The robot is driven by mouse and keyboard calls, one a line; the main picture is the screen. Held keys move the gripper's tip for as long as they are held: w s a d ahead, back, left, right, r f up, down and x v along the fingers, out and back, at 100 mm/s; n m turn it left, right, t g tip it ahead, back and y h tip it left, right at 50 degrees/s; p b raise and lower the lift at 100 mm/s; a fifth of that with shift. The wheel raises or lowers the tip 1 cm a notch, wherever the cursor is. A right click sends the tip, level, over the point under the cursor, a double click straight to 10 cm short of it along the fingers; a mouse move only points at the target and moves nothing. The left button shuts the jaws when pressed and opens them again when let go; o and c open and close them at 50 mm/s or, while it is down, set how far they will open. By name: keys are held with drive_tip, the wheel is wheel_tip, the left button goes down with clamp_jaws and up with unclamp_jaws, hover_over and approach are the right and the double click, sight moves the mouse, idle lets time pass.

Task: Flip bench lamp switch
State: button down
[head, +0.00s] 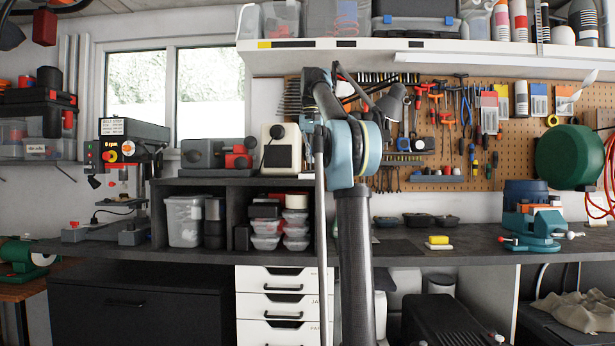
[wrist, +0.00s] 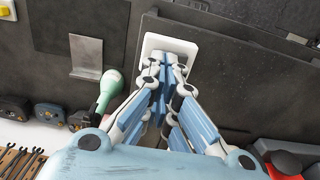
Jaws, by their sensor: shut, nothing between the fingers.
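In the wrist view, my gripper (wrist: 163,72) is shut and empty, its blue and white fingers together. The fingertips are over or against the lower part of a white rounded plate (wrist: 168,39) on a dark surface. The plate may be the lamp's switch or base; the fingers hide much of it, and I cannot tell whether they touch it. In the head view, a grey lamp shade (head: 391,102) shows just right of my arm, in front of the pegboard. My arm hides what is behind it there, and the gripper does not show in that view.
In the wrist view, a pale green tool (wrist: 109,86) lies left of the fingers, near a metal plate (wrist: 99,57). A red and black object (wrist: 287,163) is at lower right. In the head view, the bench (head: 470,243) holds a yellow block (head: 438,241) and a vise (head: 533,225).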

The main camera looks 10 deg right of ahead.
drive_tip(key=shift+f, duration=1.3)
idle(1.0)
drive_tip(key=shift+r, duration=3.5)
drive_tip(key=shift+s+f, duration=0.25)
drive_tip(key=shift+s, duration=0.1)
drive_tip(key=s+f, duration=1.2)
drive_tip(key=f, duration=0.7)
drive_tip(key=s+f+n+t, duration=0.1)
drive_tip(key=s+f, duration=1.2)
drive_tip(key=f, duration=0.6)
drive_tip(key=s+f+n+t, duration=0.1)
drive_tip(key=s+f, duration=1.2)
drive_tip(key=f, duration=0.7)
drive_tip(key=shift+s, duration=0.15)
drive_tip(key=shift+f, duration=0.1)
